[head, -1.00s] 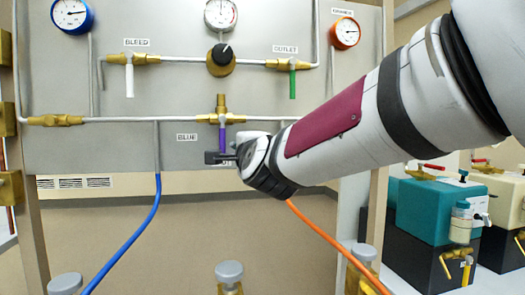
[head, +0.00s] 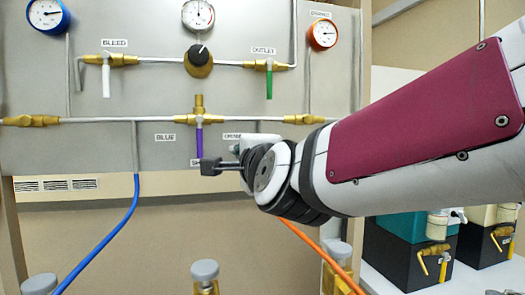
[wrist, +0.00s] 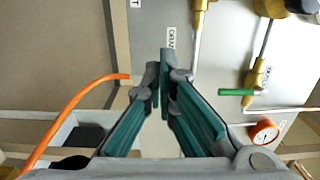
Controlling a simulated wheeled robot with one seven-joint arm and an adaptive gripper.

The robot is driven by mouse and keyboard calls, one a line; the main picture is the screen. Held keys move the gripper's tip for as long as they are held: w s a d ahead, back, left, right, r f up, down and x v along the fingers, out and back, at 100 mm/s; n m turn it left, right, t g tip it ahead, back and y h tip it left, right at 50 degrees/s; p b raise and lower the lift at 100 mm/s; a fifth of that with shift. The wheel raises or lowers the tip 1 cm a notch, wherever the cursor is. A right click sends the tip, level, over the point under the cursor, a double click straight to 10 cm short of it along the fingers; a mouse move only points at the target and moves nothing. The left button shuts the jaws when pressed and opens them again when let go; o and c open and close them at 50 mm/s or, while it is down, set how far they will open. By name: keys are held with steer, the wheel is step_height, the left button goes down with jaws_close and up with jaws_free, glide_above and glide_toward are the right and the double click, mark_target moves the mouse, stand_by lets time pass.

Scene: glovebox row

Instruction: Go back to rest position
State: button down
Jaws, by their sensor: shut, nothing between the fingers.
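My gripper (head: 208,166) is in front of the grey valve panel (head: 60,90), just below the purple-handled valve (head: 199,140). In the wrist view my gripper (wrist: 163,75) has its teal-padded fingers drawn together at the tips with nothing between them. From the head view I cannot tell whether the fingers touch the panel. The purple handle hangs straight down. My forearm hides part of the panel's lower right.
A white-handled valve (head: 106,80) and a green-handled valve (head: 269,78) sit higher on the panel, with a black knob (head: 199,54) between them. A blue hose (head: 117,232) and an orange hose (head: 318,255) hang below. Teal and black pump units (head: 400,235) stand at right.

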steer(key=shift+s, duration=0.1)
steer(key=s+d+f+n+g+h, duration=0.3)
steer(key=s+d+f+n+g, duration=0.6)
steer(key=s+d+f, duration=0.65)
steer(key=s+d+f+n+g+h, duration=0.1)
steer(key=s+d+f+n+g, duration=0.15)
steer(key=s, duration=0.45)
steer(key=s+d+f+n+g+h, duration=0.1)
steer(key=s+d+f+g, duration=0.25)
steer(key=s, duration=0.35)
steer(key=s+d+f+n+g+h, duration=0.1)
steer(key=s+d+f+g, duration=0.2)
steer(key=s, duration=0.5)
step_height(320, 180, up, 33)
steer(key=t+p, duration=0.5)
steer(key=p, duration=2.8)
steer(key=shift+w+r+n, duration=0.2)
steer(key=shift+w+n, duration=0.1)
steer(key=shift+n, duration=0.05)
